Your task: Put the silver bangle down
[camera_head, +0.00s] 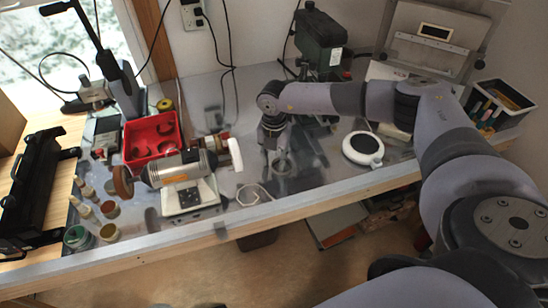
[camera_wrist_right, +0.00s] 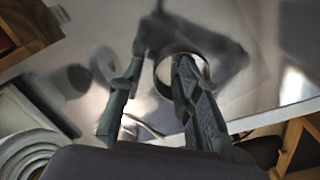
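The silver bangle (camera_wrist_right: 204,67) is a thin shiny ring in the right wrist view. It shows behind one finger of my right gripper (camera_wrist_right: 155,72); I cannot tell whether the finger passes through it or only covers part of it. The two fingers stand apart, with nothing clamped between them. In the head view my right gripper (camera_head: 280,158) points down low over the grey workbench (camera_head: 325,190), near its front middle. The bangle is hard to make out there among the fingers and reflections. My left gripper is in neither view.
A pale ring-like outline (camera_head: 252,194) lies near the front edge. A bench motor (camera_head: 180,168) and red bin (camera_head: 152,138) stand left; a round white-rimmed dish (camera_head: 362,148) stands right. A dark green machine (camera_head: 320,45) stands behind. Bare bench lies between gripper and dish.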

